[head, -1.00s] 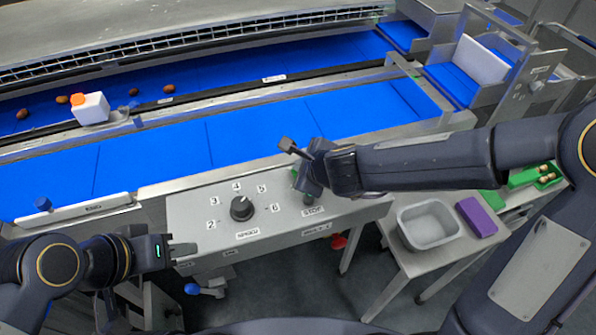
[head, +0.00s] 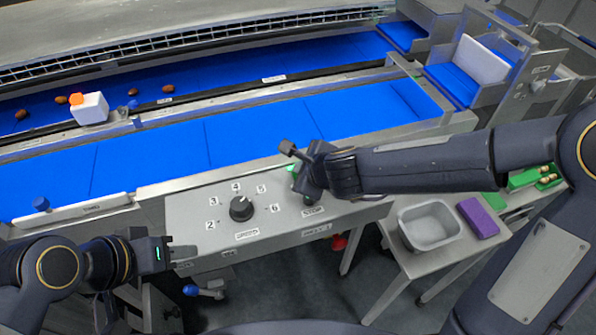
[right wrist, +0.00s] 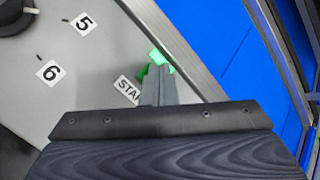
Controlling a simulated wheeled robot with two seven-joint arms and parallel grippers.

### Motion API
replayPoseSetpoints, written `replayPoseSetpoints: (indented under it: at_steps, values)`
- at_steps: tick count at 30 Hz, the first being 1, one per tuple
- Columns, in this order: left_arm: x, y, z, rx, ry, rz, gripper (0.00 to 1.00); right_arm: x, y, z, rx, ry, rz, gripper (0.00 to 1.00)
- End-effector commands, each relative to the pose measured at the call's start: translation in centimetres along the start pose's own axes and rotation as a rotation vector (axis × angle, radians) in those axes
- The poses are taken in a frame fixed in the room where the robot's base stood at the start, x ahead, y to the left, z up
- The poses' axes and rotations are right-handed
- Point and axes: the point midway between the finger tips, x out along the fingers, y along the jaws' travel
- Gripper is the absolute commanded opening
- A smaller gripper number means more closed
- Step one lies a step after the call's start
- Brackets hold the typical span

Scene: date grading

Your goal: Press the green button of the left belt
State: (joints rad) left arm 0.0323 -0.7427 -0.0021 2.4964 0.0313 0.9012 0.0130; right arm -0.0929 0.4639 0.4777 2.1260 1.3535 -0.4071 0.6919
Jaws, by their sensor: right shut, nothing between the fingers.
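The green button (right wrist: 156,57) shows in the right wrist view, by the START label on the grey control panel (head: 190,215). My right gripper (right wrist: 160,71) is shut and empty, with its fingertips right at the button and covering part of it. Whether they touch or press it I cannot tell. In the head view a bit of the green button (head: 292,168) shows beside my right gripper (head: 304,188), which hides the rest. My left gripper (head: 184,256) is low at the panel's left edge, away from the button; its opening is unclear.
A grey bin (head: 428,225) and purple block (head: 477,216) are at right.

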Motion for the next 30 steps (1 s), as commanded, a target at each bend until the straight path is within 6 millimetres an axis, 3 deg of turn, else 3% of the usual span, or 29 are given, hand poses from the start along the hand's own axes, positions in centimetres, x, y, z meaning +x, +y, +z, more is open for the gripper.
replayPoseSetpoints:
  at_steps: [30]
  values:
    - [-1.5,0.7,-0.8,0.000,0.000,0.000,0.36,-1.2,-0.9,0.9,0.000,0.001,0.001,0.00]
